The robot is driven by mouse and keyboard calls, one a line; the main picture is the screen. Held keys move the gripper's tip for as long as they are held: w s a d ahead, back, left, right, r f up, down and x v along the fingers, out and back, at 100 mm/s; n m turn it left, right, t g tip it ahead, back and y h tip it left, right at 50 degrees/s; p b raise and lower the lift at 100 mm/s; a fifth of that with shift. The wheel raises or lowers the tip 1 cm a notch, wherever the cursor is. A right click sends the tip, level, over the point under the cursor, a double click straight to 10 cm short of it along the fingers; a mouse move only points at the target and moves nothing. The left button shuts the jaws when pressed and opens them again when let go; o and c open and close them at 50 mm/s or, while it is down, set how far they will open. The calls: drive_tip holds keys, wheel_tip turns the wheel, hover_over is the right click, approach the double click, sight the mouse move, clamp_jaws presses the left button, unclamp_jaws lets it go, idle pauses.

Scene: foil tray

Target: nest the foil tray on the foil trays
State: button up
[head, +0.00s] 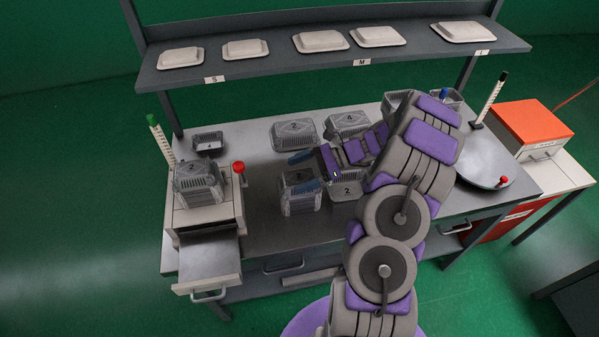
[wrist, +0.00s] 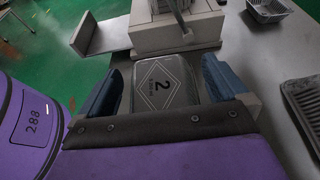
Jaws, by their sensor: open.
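A grey foil tray marked 2 (head: 300,201) sits at the middle front of the bench and looks like a tall block or stack. My gripper (head: 299,172) is open at it, its blue fingers pointing left. In the wrist view the tray's marked face (wrist: 165,84) lies between the two spread fingers (wrist: 162,70); I cannot tell whether they touch it. A ridged stack of foil trays marked 2 (head: 198,181) stands on the pale machine at the left. Another tray marked 2 (head: 346,189) is just right of my gripper, partly hidden by my arm.
Behind lie foil trays marked 2 (head: 294,132) and 4 (head: 347,121), and a small open tray (head: 208,141). The machine (head: 206,215) has a post with a green top and a red knob. A shelf (head: 330,50) with pale trays spans above. Bare bench lies left of my gripper.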

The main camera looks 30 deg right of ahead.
drive_tip(key=shift+s+d+r, duration=0.15)
drive_tip(key=shift+d+r, duration=0.2)
drive_tip(key=shift+d, duration=0.1)
drive_tip(key=p+v, duration=0.4)
drive_tip(key=v, duration=1.2)
drive_tip(key=shift+d+f, duration=0.3)
drive_tip(key=shift+d, duration=0.05)
drive_tip(key=shift+a+r, duration=0.1)
drive_tip(key=shift+a, duration=0.1)
